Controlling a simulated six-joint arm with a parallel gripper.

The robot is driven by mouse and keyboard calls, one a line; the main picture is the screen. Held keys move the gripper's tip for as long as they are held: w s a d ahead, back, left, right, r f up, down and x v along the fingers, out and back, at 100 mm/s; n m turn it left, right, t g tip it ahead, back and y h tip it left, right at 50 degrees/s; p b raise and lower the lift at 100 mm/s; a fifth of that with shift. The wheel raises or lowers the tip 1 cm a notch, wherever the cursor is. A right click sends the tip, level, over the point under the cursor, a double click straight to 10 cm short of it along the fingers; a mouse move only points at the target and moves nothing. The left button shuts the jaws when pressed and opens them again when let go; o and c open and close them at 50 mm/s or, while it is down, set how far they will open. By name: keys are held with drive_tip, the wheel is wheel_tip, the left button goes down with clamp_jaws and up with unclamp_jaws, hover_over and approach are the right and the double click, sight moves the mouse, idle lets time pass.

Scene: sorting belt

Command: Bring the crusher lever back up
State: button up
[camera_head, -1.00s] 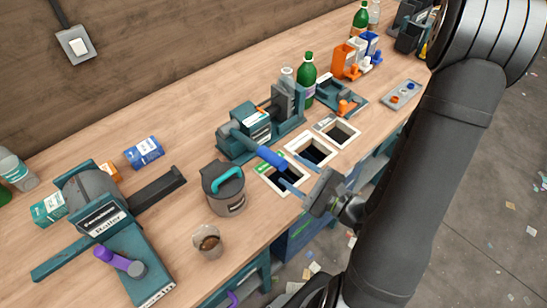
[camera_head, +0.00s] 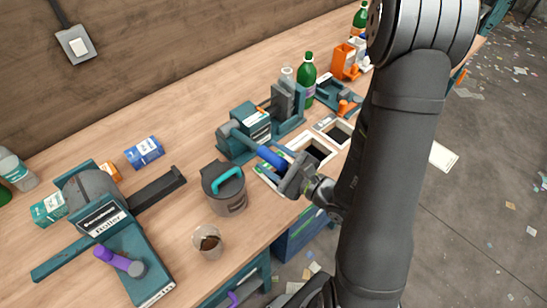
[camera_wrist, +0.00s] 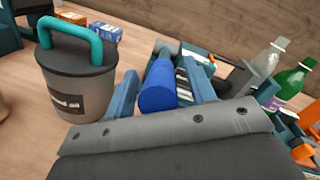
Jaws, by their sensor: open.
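The crusher (camera_head: 247,125) is a teal machine in the middle of the bench. Its lever has a grey arm and a blue handle (camera_head: 270,157), which reaches down and out toward the bench's front edge. In the wrist view the blue handle (camera_wrist: 158,90) lies between the two blue-teal fingers of my gripper (camera_wrist: 163,80). My gripper (camera_head: 278,166) is open around the handle's end, with gaps on both sides in the wrist view. The fingertips are partly hidden in the head view.
A grey bin with a teal handle (camera_head: 224,192) stands close left of my gripper. Framed openings (camera_head: 318,143) lie in the bench below and right. A roller machine (camera_head: 95,205) stands at the left. A green bottle (camera_head: 307,78) and orange parts (camera_head: 343,62) stand behind.

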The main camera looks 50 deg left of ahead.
clamp_jaws()
drive_tip(key=shift+r, duration=0.15)
